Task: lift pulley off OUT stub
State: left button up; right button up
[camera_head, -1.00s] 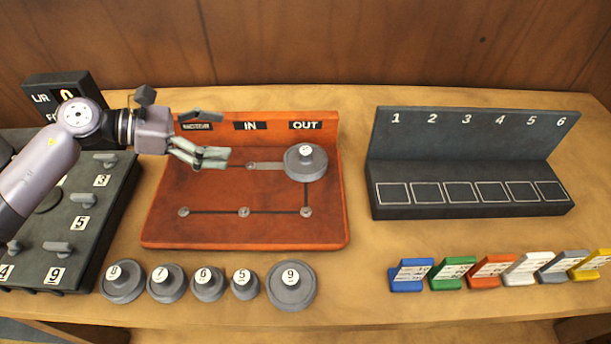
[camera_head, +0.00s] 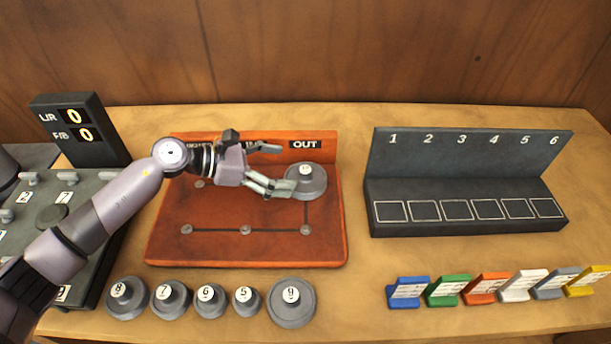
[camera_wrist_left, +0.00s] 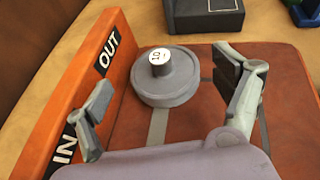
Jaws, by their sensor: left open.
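The grey pulley (camera_head: 311,186) sits at the OUT position of the orange-red board (camera_head: 215,252), under the OUT label (camera_head: 305,144). In the left wrist view the pulley (camera_wrist_left: 165,80) is a round disc with a hub and a white cap that seems to read 10. The stub under it is hidden. My left gripper (camera_head: 281,169) is open and points right at the pulley. In the left wrist view its fingers (camera_wrist_left: 165,105) are spread on either side, with the pulley ahead between them and not gripped. My right gripper does not show.
Several grey pulleys, among them number 9 (camera_head: 291,304), stand along the front edge. A dark rack (camera_head: 465,220) with numbered squares is at right, with coloured cards (camera_head: 480,290) before it. A control panel (camera_head: 35,240) and display (camera_head: 78,128) are at left.

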aim_at(299, 171)
pick_arm(q)
jog(key=p+x, duration=0.1)
jog(key=x, duration=0.3)
jog(key=shift+d+f+p, duration=0.1)
jog(key=shift+f+p, duration=0.25)
jog(key=shift+f, duration=0.1)
jog(key=shift+w+d+f, duration=0.1)
jog(key=shift+d+f, duration=0.05)
jog(key=shift+d, duration=0.05)
jog(key=shift+a, duration=0.1)
jog(key=shift+c, duration=0.2)
jog(key=c, duration=1.5)
